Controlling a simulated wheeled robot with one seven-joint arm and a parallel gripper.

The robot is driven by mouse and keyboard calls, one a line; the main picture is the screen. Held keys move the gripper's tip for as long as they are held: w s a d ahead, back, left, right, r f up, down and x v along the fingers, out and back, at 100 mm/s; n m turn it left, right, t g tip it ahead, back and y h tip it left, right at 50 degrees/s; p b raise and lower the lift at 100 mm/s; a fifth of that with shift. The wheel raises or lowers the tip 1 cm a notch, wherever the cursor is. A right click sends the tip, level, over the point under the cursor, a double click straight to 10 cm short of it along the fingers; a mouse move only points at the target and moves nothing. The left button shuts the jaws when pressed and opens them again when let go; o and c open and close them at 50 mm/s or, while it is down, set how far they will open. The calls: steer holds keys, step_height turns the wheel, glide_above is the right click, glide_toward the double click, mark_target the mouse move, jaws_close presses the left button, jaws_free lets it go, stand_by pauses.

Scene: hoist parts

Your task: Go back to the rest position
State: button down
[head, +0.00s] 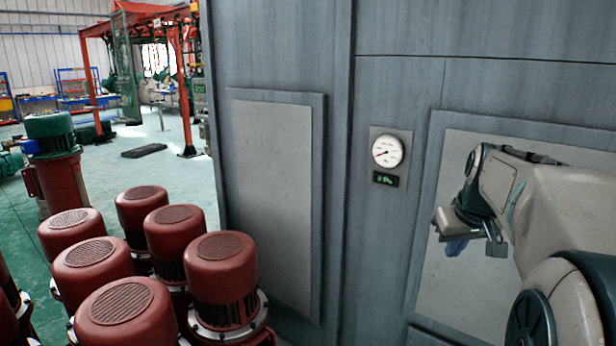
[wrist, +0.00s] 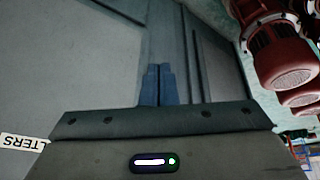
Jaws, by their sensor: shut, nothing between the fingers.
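My gripper (wrist: 158,84) shows in the wrist view with its two blue fingers together and nothing between them. In the head view my gripper (head: 456,246) is at the right, in front of the pale panel of the grey cabinet. My arm reaches in from the right edge. I cannot tell how far the fingertips are from the cabinet face.
A grey cabinet (head: 398,230) fills the middle and right, with a round gauge (head: 387,151) and a small green display (head: 385,179). Several red motors (head: 222,268) stand close at the lower left. Green floor (head: 180,172) lies open beyond, near an orange frame (head: 186,100).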

steer(key=s+a+f, duration=0.5)
steer(key=s+a, duration=0.4)
steer(key=s+a+f+g+y, duration=0.1)
steer(key=s+a+f, duration=0.5)
steer(key=s+a, duration=0.2)
steer(key=shift+s+a+f, duration=0.25)
steer(key=shift+s+a, duration=0.15)
steer(key=shift+s, duration=0.6)
